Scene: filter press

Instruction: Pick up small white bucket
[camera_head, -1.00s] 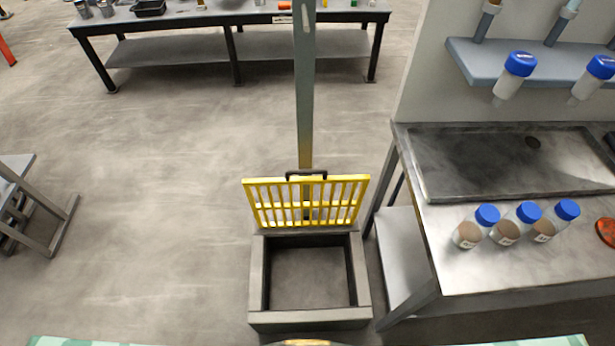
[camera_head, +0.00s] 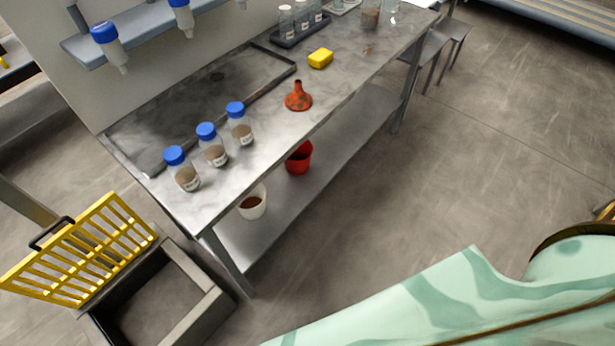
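A small white bucket (camera_head: 254,206) with brown contents stands on the lower shelf of the steel table, near the shelf's left end. The table top overhangs it and hides part of its rim. A red bucket (camera_head: 299,158) stands on the same shelf, further back to the right. Neither of my grippers shows in the head view. A pale green patterned part, apparently mine, fills the bottom right.
The steel table (camera_head: 345,76) carries several blue-capped bottles, an orange funnel (camera_head: 298,97) and a yellow sponge (camera_head: 320,58). A floor pit with a raised yellow grate (camera_head: 82,252) lies at the left. The floor right of the table is clear.

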